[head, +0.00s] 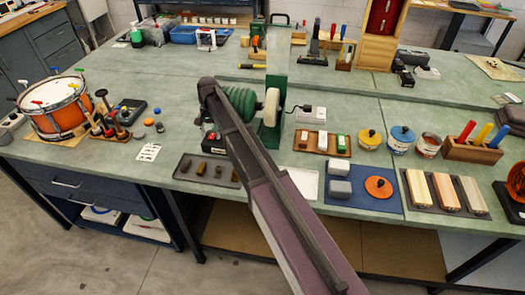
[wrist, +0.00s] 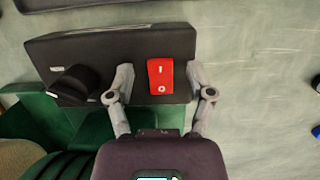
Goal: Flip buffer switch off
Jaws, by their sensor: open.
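A red rocker switch (wrist: 161,76) with white I and O marks sits on a black control box (wrist: 92,48) in the wrist view. I cannot tell which side of the rocker is pressed in. My gripper (wrist: 160,71) is open, with one finger on each side of the switch and nothing held. A black knob (wrist: 76,84) is on the same box, left of the switch. In the head view, the green buffer (head: 270,138) with its pale wheel (head: 271,107) stands mid-bench. My arm crosses in front of it and hides my fingertips there.
A dark tray with small brown pieces (head: 207,170) lies near the bench's front edge. A white socket box (head: 310,114) and a wooden tray (head: 320,142) are right of the buffer. A drum (head: 54,109) stands at left.

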